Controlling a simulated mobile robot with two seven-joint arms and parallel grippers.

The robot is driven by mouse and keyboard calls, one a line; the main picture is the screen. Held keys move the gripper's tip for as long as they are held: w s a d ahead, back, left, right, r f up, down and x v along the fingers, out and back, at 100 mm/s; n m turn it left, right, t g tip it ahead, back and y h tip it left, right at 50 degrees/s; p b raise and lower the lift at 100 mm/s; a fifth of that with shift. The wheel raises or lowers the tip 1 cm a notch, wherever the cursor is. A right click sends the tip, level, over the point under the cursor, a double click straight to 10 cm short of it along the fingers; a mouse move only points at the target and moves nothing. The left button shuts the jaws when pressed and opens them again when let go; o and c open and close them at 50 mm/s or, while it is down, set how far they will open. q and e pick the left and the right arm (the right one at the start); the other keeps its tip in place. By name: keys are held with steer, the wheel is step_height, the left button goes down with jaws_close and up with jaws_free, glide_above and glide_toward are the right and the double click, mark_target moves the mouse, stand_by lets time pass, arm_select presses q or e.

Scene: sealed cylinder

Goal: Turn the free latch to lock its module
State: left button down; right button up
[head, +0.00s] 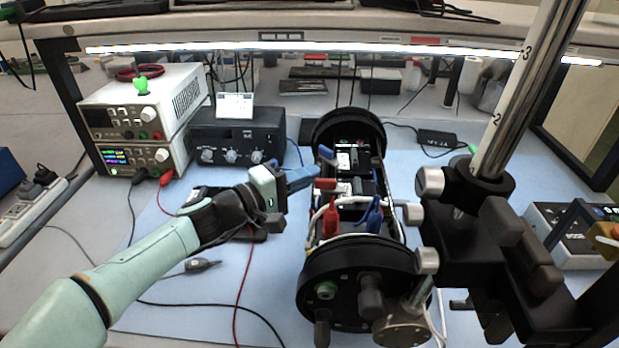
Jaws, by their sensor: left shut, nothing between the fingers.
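An open black cylinder frame (352,252) lies on the blue mat, with a round end cap at each end and modules and wiring between them. A red latch (331,220) and a blue latch (373,212) stand up near its front end cap. Another blue latch (327,156) and a red latch (325,184) show further back, on the left side. Which latch is free I cannot tell. My left gripper (312,177) is shut and empty, its blue fingertips just left of the rear latches; whether they touch one is unclear. My right gripper is not in view.
A metal post with black clamps (490,200) stands close on the right of the cylinder. Power supplies (140,120) and a black box with knobs (238,138) stand at the back left. Cables cross the blue mat (215,285), which is otherwise fairly clear at front left.

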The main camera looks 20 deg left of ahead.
arm_select(q)
steer(key=v, duration=1)
steer(key=shift+s+d, duration=0.2)
steer(key=shift+s, duration=0.4)
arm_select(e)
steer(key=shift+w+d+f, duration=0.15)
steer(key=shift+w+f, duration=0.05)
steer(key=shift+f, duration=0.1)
arm_select(q)
step_height(320, 180, up, 6)
steer(key=w+n+g+y+p, duration=0.1)
steer(key=n+g+y+p, duration=0.3)
steer(key=n+p, duration=1.5)
steer(key=shift+d+y, duration=0.2)
steer(key=shift+y, duration=0.1)
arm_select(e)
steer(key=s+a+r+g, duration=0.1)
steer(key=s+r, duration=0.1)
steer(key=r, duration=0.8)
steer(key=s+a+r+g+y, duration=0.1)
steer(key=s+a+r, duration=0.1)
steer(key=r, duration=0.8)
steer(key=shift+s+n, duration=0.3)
arm_select(q)
steer(key=shift+w, duration=0.1)
